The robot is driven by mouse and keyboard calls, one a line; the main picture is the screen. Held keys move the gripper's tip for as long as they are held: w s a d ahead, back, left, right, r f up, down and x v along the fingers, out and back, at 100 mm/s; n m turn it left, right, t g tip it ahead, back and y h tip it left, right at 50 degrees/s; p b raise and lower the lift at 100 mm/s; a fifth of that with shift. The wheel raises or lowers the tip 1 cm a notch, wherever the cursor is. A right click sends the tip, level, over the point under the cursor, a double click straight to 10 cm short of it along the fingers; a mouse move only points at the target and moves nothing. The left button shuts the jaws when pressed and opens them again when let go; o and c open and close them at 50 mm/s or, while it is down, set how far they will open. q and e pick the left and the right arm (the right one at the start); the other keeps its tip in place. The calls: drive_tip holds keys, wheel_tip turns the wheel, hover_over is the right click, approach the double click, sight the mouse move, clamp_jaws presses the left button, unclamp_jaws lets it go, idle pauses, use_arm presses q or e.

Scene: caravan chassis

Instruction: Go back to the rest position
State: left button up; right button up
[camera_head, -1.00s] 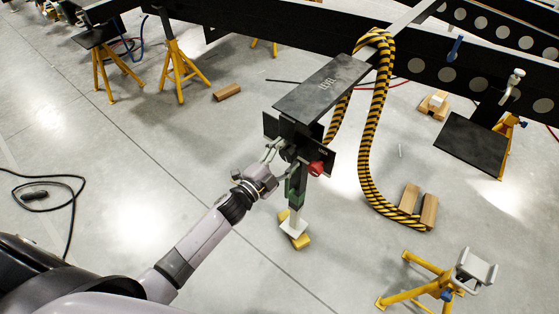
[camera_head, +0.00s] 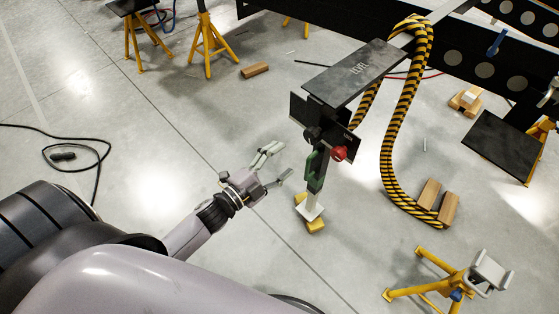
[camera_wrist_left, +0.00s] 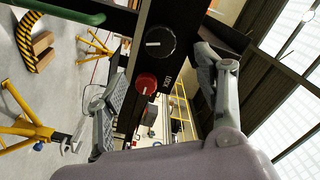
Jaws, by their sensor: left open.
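My left gripper (camera_head: 277,169) is open and empty in the head view, to the left of the jack post and apart from it. In the left wrist view its two fingers (camera_wrist_left: 160,95) stand wide apart. Between them shows a black panel with a black knob (camera_wrist_left: 160,42) and a red knob (camera_wrist_left: 146,83) beside the word LOCK. In the head view the red knob (camera_head: 339,153) sits on the black control box (camera_head: 318,125), above a green handle (camera_head: 312,166). My right gripper is not in view.
A dark plate marked LEVEL (camera_head: 355,72) is above the box. A yellow-black striped hose (camera_head: 392,150) loops down to wooden blocks (camera_head: 438,202). A yellow stand (camera_head: 440,280) is at the lower right. A black cable (camera_head: 95,160) lies at left.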

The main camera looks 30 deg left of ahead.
use_arm(q)
drive_tip(key=s+a+f+n+g+y, duration=0.25)
drive_tip(key=s+f+n+g, duration=0.2)
drive_tip(key=f, duration=0.65)
drive_tip(key=s+a+f+n+g+y, duration=0.1)
drive_tip(key=s+f+n+g+y, duration=0.3)
drive_tip(key=f, duration=0.6)
drive_tip(key=s+d+f+n+g, duration=0.2)
drive_tip(key=s+f+g, duration=0.1)
drive_tip(key=s+f, duration=0.4)
drive_tip(key=s+d+f+n+g, duration=0.25)
drive_tip(key=s+f, duration=0.25)
drive_tip(key=s, duration=0.3)
drive_tip(key=s+a+r+g+p, duration=0.1)
drive_tip(key=s+p, duration=0.6)
drive_tip(key=s, duration=0.1)
drive_tip(key=s+a+r+g+p, duration=0.1)
drive_tip(key=s+a+p, duration=0.1)
drive_tip(key=s+p, duration=0.5)
drive_tip(key=shift+s+r+p, duration=0.35)
drive_tip(key=shift+r+p, duration=0.05)
drive_tip(key=shift+p, duration=0.1)
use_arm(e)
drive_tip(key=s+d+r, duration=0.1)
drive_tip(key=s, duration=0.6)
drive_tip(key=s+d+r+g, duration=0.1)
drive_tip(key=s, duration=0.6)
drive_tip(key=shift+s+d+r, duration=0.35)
use_arm(q)
drive_tip(key=shift+a, duration=0.1)
